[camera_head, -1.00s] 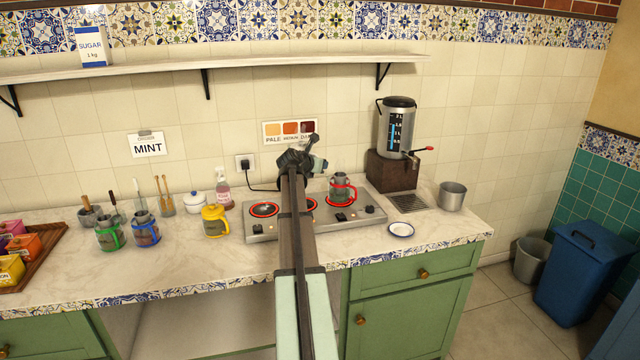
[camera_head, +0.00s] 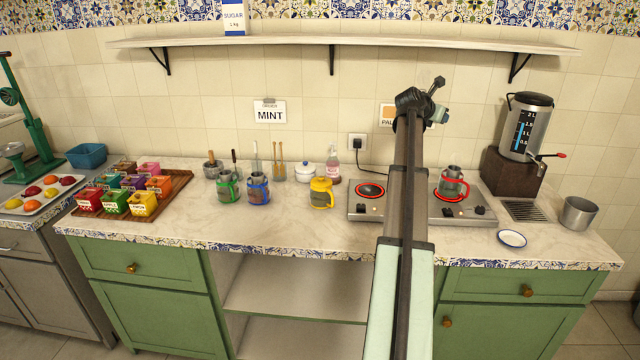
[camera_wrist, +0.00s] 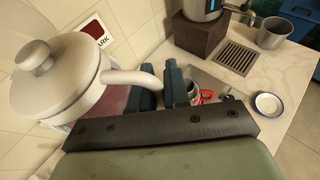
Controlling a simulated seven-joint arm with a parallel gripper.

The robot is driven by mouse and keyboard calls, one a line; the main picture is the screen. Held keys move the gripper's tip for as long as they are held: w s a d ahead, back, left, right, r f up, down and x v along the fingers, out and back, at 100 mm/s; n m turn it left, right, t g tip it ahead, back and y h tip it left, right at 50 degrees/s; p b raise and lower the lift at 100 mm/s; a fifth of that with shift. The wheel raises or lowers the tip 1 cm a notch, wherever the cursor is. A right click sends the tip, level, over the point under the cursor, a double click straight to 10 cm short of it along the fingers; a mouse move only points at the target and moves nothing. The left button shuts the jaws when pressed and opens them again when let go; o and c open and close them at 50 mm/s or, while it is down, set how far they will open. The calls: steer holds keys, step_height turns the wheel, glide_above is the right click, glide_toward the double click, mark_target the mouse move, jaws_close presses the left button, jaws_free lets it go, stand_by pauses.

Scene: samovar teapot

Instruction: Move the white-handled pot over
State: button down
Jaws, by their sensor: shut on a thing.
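In the wrist view, a pale lidded pot (camera_wrist: 58,78) with a round knob and a white handle (camera_wrist: 133,77) is at the left. My gripper (camera_wrist: 160,90) is shut on that handle. In the head view, my gripper (camera_head: 428,108) is raised above the back of the stove (camera_head: 362,209), in front of the wall sign; the held pot is hidden there behind my arm. A red-handled pot (camera_head: 452,176) stands on the right glowing burner. The left burner (camera_head: 370,190) glows and is bare. My arm hides the stove's middle.
Green-handled (camera_head: 229,189), blue-handled (camera_head: 258,191) and yellow-handled (camera_head: 321,193) pots stand on the counter (camera_head: 290,228) left of the stove. A water boiler (camera_head: 526,125), saucer (camera_head: 511,238) and metal cup (camera_head: 578,213) are at right. The shelf (camera_head: 340,44) runs above.

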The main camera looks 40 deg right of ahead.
steer(key=w+a+f, duration=0.7)
steer(key=w+a, duration=0.2)
steer(key=a, duration=0.3)
steer(key=w+a+f, duration=0.7)
steer(key=w+a, duration=0.2)
steer(key=a, duration=0.2)
steer(key=w+a+f, duration=0.8)
steer(key=w+a, duration=0.2)
steer(key=a, duration=0.2)
steer(key=shift+s+f, duration=0.2)
steer(key=shift+f, duration=4.1)
steer(key=shift+f, duration=0.15)
steer(key=c, duration=1.1)
jaws_free()
steer(key=shift+a+r, duration=0.2)
steer(key=v, duration=1.1)
steer(key=shift+a+r, duration=0.15)
steer(key=shift+r, duration=0.05)
steer(key=shift+a, duration=0.1)
